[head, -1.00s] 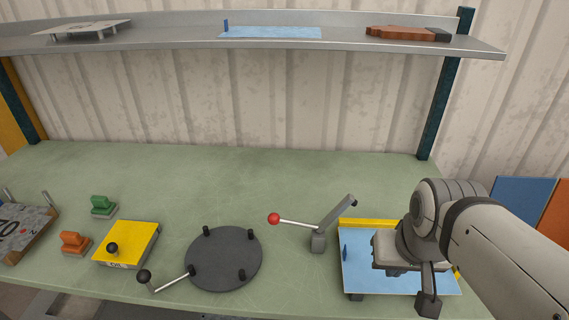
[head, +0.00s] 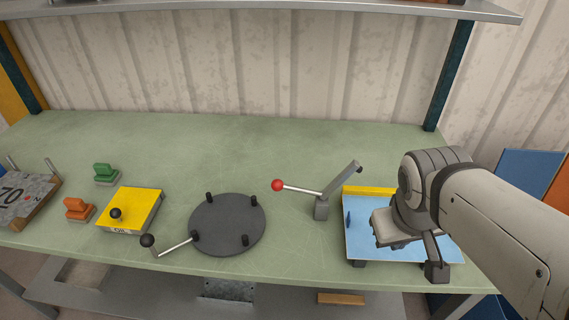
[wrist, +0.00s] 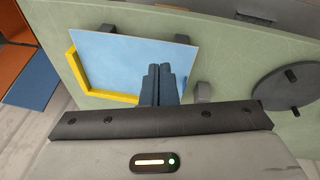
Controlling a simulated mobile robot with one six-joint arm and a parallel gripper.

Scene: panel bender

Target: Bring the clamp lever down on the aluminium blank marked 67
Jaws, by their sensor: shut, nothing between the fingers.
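A light blue sheet (head: 372,243) lies on a low fixture at the right of the bench, against a yellow stop (head: 370,190). I can read no 67 on it. The clamp lever (head: 298,188), with a red ball, stands left of the sheet; its grey arm (head: 340,180) slants up to the right, clear of the sheet. My gripper (wrist: 161,72) is shut and empty in the wrist view, its dark fingers in front of the blue sheet (wrist: 125,60). In the head view my arm hides part of the sheet and the fingertips; contact cannot be told.
A dark round plate (head: 228,226) with pegs and a black-knobbed lever (head: 150,241) are left of the clamp. Further left are a yellow block (head: 137,208), green (head: 106,174) and orange (head: 78,209) stamps and a plate marked 70 (head: 22,195). The back of the bench is clear.

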